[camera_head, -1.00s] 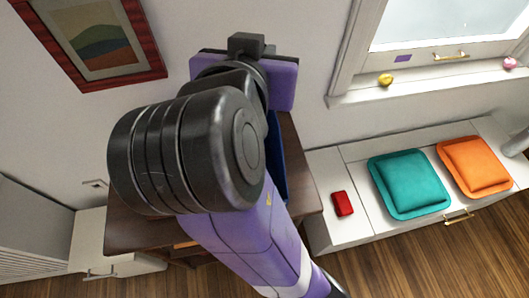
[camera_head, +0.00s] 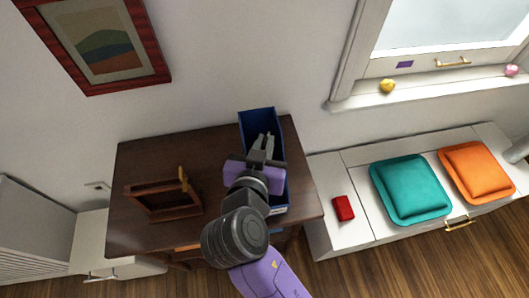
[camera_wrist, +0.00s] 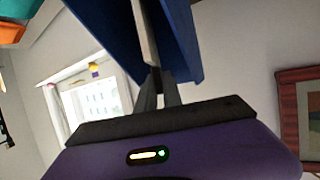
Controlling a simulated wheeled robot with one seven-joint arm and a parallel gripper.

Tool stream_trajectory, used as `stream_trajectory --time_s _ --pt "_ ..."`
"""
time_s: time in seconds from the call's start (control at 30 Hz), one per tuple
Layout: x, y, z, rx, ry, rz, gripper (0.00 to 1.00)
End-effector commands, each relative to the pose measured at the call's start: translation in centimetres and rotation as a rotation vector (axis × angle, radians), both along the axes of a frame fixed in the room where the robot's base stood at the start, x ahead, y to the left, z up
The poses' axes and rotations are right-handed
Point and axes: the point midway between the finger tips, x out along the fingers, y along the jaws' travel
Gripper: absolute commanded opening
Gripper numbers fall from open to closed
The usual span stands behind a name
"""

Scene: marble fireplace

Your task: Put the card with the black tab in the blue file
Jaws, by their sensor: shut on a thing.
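The blue file (camera_head: 257,116) is an open-topped box at the back right of the dark wooden table. My gripper (camera_head: 264,142) is over it, its fingers within the file's outline. In the wrist view my gripper (camera_wrist: 157,78) is shut on a thin pale card (camera_wrist: 144,30), seen nearly edge-on. The blue file's walls (camera_wrist: 185,38) show on both sides of the card. I cannot tell how deep the card sits or whether it touches a wall. No black tab can be made out.
A small wooden holder (camera_head: 160,208) with an upright yellowish piece stands on the table (camera_head: 160,155) to the left. A white bench at the right bears a red block (camera_head: 343,208), a teal cushion (camera_head: 410,187) and an orange cushion (camera_head: 475,170). The table's back left is clear.

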Motion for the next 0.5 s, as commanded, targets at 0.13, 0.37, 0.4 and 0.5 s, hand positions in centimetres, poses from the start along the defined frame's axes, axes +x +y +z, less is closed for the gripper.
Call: stream_trajectory --time_s 0.13,0.37,0.4,0.5 --pt "0.0 0.0 -1.3 -0.002 0.003 0.001 0.00" --pt "-0.1 0.0 -4.2 -0.002 0.002 0.001 0.00" --pt "0.0 0.0 -4.5 -0.001 0.001 0.002 0.00" --pt "0.0 0.0 -4.6 0.000 0.000 0.002 0.00"
